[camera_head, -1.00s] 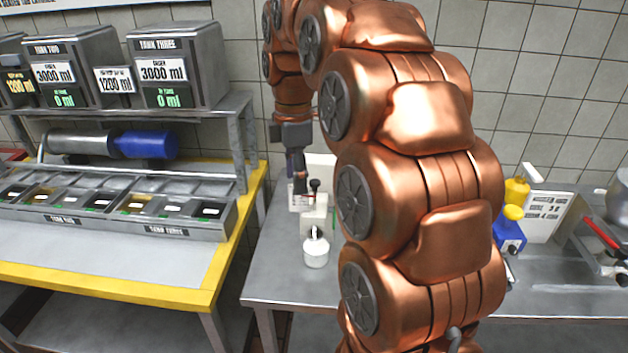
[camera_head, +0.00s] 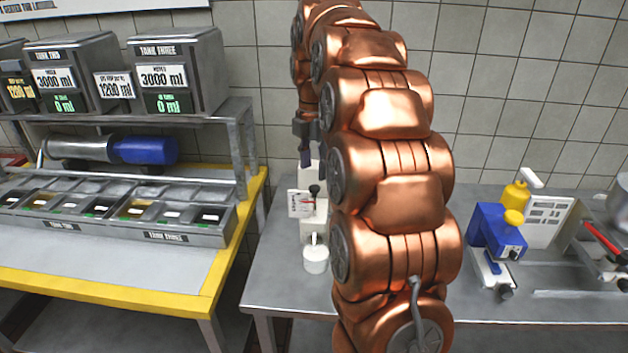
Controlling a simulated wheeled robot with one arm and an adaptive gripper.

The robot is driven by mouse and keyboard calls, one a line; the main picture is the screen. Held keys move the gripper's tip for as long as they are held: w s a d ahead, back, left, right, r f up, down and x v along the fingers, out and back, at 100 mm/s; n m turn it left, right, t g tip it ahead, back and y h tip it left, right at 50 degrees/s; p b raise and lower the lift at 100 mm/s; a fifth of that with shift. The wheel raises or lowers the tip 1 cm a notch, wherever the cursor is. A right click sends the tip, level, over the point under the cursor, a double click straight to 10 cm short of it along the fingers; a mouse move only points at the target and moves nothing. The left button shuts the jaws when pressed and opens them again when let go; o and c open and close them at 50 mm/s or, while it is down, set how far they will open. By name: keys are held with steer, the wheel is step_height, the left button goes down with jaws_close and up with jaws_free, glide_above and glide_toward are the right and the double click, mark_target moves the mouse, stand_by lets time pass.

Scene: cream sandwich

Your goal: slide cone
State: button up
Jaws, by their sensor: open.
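I cannot make out a cone in the head view. My gripper (camera_head: 305,158) hangs fingers-down over the back of the middle metal table, partly hidden by my copper arm. It is open and I see nothing held in it. Below and close to it stands a white device (camera_head: 314,222) with a black knob on top and a small label card at its left. A white lidded pot (camera_head: 316,257) stands in front of the device. My arm hides the table to the right of them.
At left is a yellow-edged counter (camera_head: 212,262) with a row of bins (camera_head: 120,222) and labelled tanks (camera_head: 178,72) above. A blue and yellow device (camera_head: 498,232) stands at right, near a pot (camera_head: 610,203). The middle table's front left (camera_head: 275,280) is clear.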

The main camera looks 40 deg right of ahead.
mark_target(315, 187)
steer(key=shift+f+p, duration=0.8)
steer(key=shift+f, duration=1.6)
steer(key=shift+c, duration=0.4)
jaws_close()
